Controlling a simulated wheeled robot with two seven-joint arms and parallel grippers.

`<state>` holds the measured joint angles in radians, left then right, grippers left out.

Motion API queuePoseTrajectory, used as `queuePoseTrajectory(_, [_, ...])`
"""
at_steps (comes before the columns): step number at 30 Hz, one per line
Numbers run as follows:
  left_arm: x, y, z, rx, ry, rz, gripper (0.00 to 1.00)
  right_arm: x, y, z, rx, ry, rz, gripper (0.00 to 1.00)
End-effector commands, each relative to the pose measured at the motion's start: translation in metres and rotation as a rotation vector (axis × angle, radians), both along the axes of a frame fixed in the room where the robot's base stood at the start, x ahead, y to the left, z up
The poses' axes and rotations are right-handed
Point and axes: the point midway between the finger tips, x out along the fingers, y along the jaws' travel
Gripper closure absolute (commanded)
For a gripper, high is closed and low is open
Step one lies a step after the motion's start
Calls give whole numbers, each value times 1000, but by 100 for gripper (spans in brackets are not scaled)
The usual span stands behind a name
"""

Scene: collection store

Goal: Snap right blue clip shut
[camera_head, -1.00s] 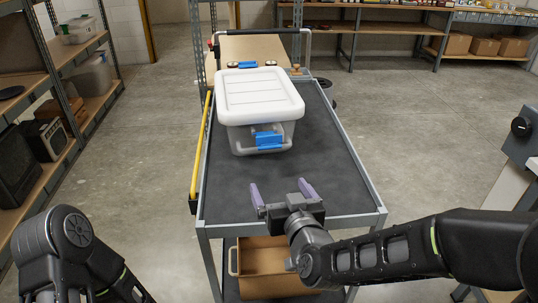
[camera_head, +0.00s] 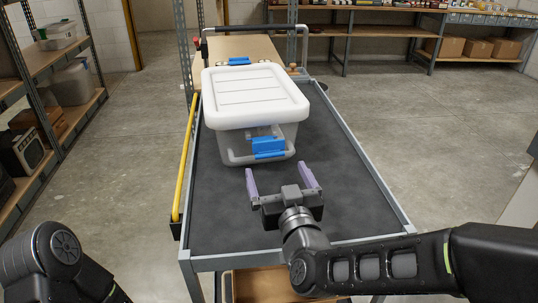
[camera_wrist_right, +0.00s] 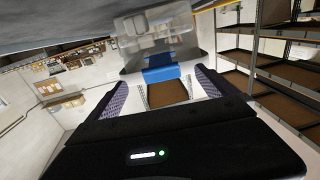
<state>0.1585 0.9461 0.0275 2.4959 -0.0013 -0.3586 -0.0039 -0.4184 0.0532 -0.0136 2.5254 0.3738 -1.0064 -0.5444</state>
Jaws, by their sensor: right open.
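A clear plastic box with a white lid (camera_head: 254,95) stands on the dark top of the cart. A blue clip (camera_head: 268,147) is on the box's near side, below the lid's rim. It appears tilted outward, but its exact angle is hard to tell. Another blue clip (camera_head: 240,61) shows at the far edge of the lid. My right gripper (camera_head: 282,178) is open and empty over the cart, just short of the near clip and apart from it. In the right wrist view the near clip (camera_wrist_right: 160,68) shows beyond the two open fingers. My left gripper is out of view.
The cart's dark top (camera_head: 340,185) is clear to the right of the box and in front of it. A yellow bar (camera_head: 184,165) runs along the cart's left edge. Shelving (camera_head: 38,90) stands at the left, and more shelves with cardboard boxes (camera_head: 463,47) stand at the back right.

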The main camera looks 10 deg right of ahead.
Motion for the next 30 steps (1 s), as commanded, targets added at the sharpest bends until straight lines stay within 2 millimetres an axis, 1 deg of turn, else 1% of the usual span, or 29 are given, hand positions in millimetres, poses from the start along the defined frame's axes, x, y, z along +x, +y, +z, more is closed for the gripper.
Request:
queuePoseTrajectory(5, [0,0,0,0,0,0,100,13,1,-1,1,2,-1,3])
queuePoseTrajectory(15, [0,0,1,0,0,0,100,63,6,0,0,1,-1,3])
queuePoseTrajectory(18, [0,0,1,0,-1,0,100,72,7,0,1,1,0,3])
queuePoseTrajectory(22, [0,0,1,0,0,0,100,77,7,-1,1,2,0,3])
queuePoseTrajectory(28, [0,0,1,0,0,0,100,77,7,0,1,1,0,3])
queuePoseTrajectory(30, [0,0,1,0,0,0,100,77,7,0,1,1,0,8])
